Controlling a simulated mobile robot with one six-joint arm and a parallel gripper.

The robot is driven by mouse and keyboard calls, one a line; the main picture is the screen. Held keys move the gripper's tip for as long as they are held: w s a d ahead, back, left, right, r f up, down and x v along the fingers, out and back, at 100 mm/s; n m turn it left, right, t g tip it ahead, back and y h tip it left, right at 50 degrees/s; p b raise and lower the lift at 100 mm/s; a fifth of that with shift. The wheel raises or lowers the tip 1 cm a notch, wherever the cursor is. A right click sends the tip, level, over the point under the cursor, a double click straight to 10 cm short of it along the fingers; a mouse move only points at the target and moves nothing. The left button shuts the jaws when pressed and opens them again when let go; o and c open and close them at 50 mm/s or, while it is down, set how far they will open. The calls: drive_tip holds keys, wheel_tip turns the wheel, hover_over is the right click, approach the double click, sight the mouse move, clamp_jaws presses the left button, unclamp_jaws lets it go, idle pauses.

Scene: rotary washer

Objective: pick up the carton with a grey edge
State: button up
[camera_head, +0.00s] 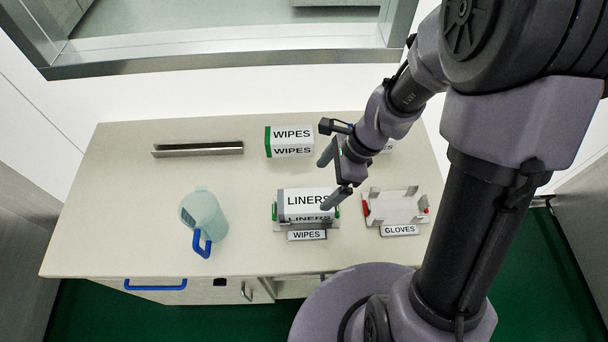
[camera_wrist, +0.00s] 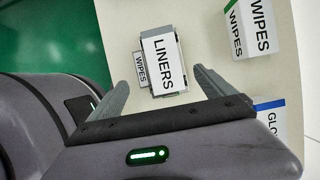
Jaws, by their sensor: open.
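The carton with a grey edge is a white box marked LINERS (camera_head: 308,202). It sits in the holder with the WIPES label (camera_head: 307,235), near the front middle of the counter. It also shows in the wrist view (camera_wrist: 164,62), lying across the gap between my fingers. My gripper (camera_head: 331,180) is open and empty, above and just behind the carton in the head view. In the wrist view my two fingers (camera_wrist: 160,84) point toward the carton with one to each side. I see no contact.
A green-edged WIPES carton (camera_head: 290,142) stands behind. A blue-edged GLOVES carton (camera_wrist: 271,118) is partly hidden by my arm in the head view. The GLOVES holder (camera_head: 397,207) is empty. A blue-handled jug (camera_head: 205,214) and metal channel (camera_head: 198,149) stand left, with bare counter around.

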drive_tip(key=x, duration=0.2)
drive_tip(key=b+x, duration=0.1)
drive_tip(key=x, duration=0.2)
drive_tip(key=w+b+x, duration=0.1)
drive_tip(key=x, duration=0.1)
drive_tip(key=shift+d+f, duration=0.1)
drive_tip(key=shift+f, duration=0.3)
drive_tip(key=shift+s+f, duration=0.15)
drive_tip(key=shift+f, duration=0.1)
drive_tip(key=b+x, duration=0.2)
drive_tip(key=x, duration=0.2)
drive_tip(key=shift+a+f+b, duration=0.25)
drive_tip(key=shift+f+b, duration=0.05)
drive_tip(key=shift+a+f, duration=0.15)
drive_tip(key=shift+f, duration=0.05)
drive_tip(key=shift+r, duration=0.15)
drive_tip(key=c, duration=1.8)
wheel_tip(320, 180, up, 11)
drive_tip(key=p, duration=0.5)
drive_tip(key=shift+f, duration=0.25)
wheel_tip(320, 180, up, 7)
drive_tip(key=p, duration=0.6)
hover_over(307, 200)
drive_tip(key=shift+a+f, duration=0.2)
drive_tip(key=shift+f, duration=0.05)
